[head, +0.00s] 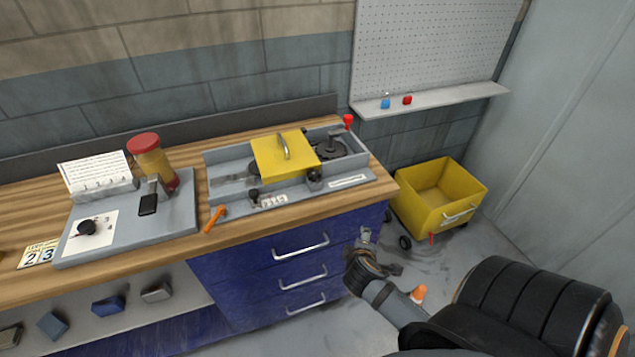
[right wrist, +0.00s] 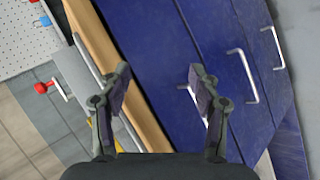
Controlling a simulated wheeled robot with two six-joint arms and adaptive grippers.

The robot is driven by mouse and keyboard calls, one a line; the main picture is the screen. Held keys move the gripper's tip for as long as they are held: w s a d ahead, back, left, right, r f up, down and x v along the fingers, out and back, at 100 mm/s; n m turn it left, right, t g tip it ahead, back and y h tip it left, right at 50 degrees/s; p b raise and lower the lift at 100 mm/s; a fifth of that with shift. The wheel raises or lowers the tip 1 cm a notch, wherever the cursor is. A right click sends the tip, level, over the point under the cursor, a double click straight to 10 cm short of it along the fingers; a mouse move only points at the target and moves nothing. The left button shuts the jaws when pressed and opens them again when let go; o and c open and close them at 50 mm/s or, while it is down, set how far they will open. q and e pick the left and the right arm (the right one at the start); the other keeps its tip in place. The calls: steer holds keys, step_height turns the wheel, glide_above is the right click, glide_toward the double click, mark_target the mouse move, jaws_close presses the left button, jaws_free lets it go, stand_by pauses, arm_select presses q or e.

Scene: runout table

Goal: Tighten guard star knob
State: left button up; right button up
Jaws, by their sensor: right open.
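A yellow guard (head: 270,156) with a metal handle covers the middle of the grey machine on the bench. A dark knob (head: 315,175), which looks like the star knob, sits at the guard's front right corner; I cannot tell how tight it is. My right gripper (head: 381,250) is in front of the drawers' right end, below the bench top and apart from the knob. In the right wrist view it is open and empty (right wrist: 160,80), facing the bench edge and blue drawers. The knob is not discernible there. My left gripper is not in view.
A red-ended lever (head: 348,121) stands at the machine's back right. Blue drawers (head: 290,265) with protruding handles lie below the wooden top. An orange-handled tool (head: 214,219) and a grey board (head: 180,222) lie left. A yellow bin cart (head: 440,196) stands right.

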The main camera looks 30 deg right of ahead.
steer(key=w+d+r+n+t+h, duration=0.2)
steer(key=w+d+r+n+t, duration=0.25)
steer(key=r+n, duration=0.25)
steer(key=n+t+y, duration=0.6)
steer(key=n+y, duration=0.2)
steer(key=n, duration=1.3)
glide_toward(317, 178)
steer(key=w, duration=0.9)
steer(key=shift+w+d, duration=0.3)
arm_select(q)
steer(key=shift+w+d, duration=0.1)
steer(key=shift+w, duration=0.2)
